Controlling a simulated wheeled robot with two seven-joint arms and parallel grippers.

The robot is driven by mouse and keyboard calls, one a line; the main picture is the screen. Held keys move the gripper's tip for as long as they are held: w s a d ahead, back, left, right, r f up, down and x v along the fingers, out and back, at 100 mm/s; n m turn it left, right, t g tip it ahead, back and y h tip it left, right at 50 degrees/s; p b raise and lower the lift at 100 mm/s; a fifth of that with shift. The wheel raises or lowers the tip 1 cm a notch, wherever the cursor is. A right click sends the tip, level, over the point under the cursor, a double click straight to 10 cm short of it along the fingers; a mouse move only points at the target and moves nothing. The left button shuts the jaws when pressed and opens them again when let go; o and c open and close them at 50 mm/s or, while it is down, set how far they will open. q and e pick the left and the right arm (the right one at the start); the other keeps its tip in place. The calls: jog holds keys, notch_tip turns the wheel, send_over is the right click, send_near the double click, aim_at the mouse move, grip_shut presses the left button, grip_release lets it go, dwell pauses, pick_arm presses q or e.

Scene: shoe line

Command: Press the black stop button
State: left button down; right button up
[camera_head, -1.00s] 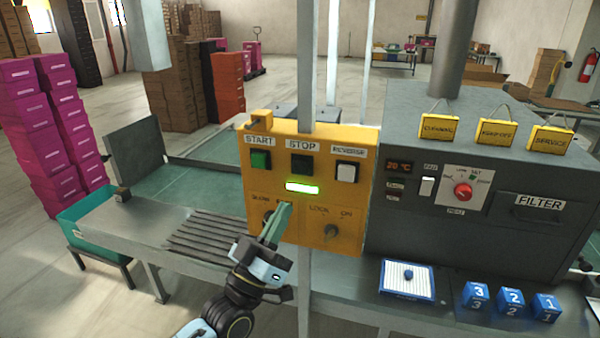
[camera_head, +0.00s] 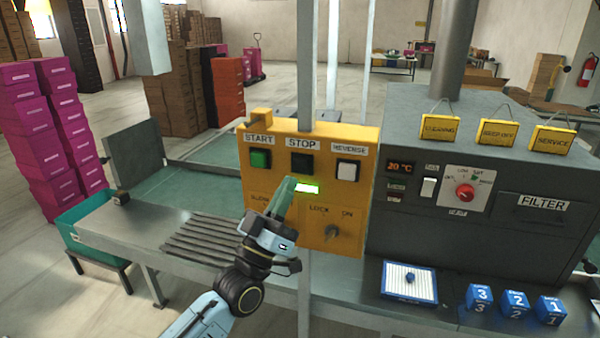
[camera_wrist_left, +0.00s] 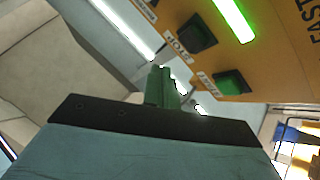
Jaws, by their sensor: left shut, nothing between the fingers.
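The black stop button (camera_head: 301,163) sits under the STOP label on the yellow control panel (camera_head: 350,205), between the green start button (camera_head: 259,159) and the white reverse button (camera_head: 347,171). My left gripper (camera_head: 290,181) is shut and empty, its green fingers pointing up at the panel. In the head view its tips appear just below the stop button, overlapping the left end of the lit green bar. In the left wrist view the stop button (camera_wrist_left: 197,33) is up and right of the fingertips (camera_wrist_left: 160,71), apart from them. My right gripper is not in view.
A grey machine (camera_head: 410,130) with a red knob (camera_head: 464,192) stands right of the panel. A white tray (camera_head: 397,289) and several blue numbered blocks (camera_head: 515,303) lie at the front right. A grey post (camera_head: 305,75) rises behind the panel. Pink boxes (camera_head: 35,135) are stacked at left.

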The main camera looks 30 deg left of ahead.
aim_at(302, 162)
pick_arm(q)
jog(key=shift+w+a+b, duration=0.2)
jog(key=shift+w+b, duration=0.05)
jog(key=shift+w, duration=0.65)
jog(key=shift+w+a+b, duration=0.2)
jog(key=shift+w+b, duration=0.05)
jog(key=shift+w, duration=0.65)
jog(key=shift+w, duration=0.1)
dwell(0.6)
jog(key=shift+w+a, duration=0.1)
jog(key=shift+w, duration=0.2)
jog(key=shift+w+a+b, duration=0.15)
jog(key=shift+w+b, duration=0.2)
jog(key=shift+w, duration=0.2)
dwell(0.7)
jog(key=shift+s, duration=0.1)
jog(key=shift+s+d+p, duration=0.2)
jog(key=shift+s+p, duration=0.35)
jog(key=shift+s, duration=0.3)
